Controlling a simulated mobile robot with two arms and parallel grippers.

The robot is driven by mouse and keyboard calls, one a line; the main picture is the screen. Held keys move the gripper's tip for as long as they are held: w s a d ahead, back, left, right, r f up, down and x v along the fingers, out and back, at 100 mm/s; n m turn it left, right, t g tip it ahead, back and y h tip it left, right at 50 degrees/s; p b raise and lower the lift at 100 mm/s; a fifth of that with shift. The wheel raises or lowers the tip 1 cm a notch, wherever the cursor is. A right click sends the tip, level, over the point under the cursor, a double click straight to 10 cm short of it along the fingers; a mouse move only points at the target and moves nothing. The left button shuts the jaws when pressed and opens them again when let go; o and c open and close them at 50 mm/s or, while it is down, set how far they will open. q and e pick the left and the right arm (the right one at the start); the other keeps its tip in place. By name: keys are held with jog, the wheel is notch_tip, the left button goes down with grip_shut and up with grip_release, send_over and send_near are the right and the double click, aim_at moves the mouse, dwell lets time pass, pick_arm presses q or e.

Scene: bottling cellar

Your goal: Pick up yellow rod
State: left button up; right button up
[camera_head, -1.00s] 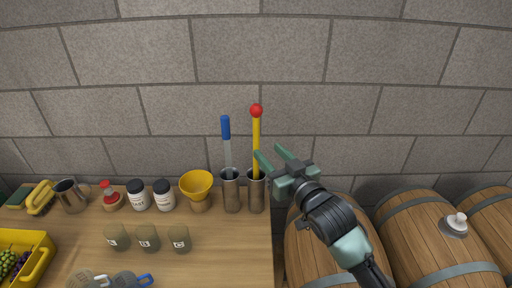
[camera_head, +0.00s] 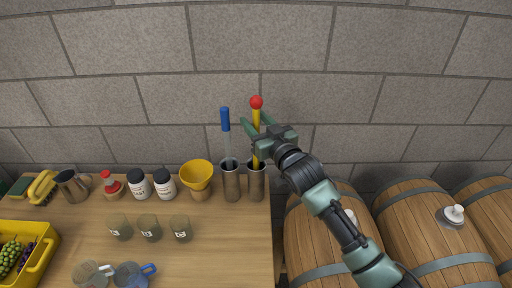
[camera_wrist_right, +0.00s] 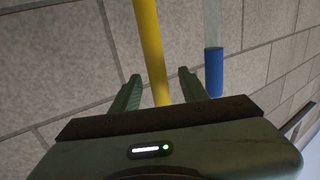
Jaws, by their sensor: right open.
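The yellow rod (camera_head: 256,122) stands upright in a metal cylinder (camera_head: 257,184) at the table's right back, with a red ball on its top end. My right gripper (camera_head: 256,126) is open at the rod's upper part, below the red ball. In the right wrist view the yellow rod (camera_wrist_right: 151,50) runs down between the two open fingers (camera_wrist_right: 158,88), with a gap to each. The part of the rod behind the gripper body is hidden there. My left gripper is in neither view.
A blue-handled rod (camera_head: 225,121) stands in a second metal cylinder (camera_head: 231,184) just left; its blue end (camera_wrist_right: 214,72) is close to a finger in the wrist view. A yellow funnel (camera_head: 196,175), bottles and jars stand farther left. Barrels (camera_head: 409,215) stand right of the table.

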grip_shut()
pick_arm(q)
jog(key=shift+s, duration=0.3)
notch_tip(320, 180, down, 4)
jog(key=b, duration=0.3)
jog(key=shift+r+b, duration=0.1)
jog(key=shift+b, duration=0.3)
pick_arm(e)
notch_tip(320, 180, up, 20)
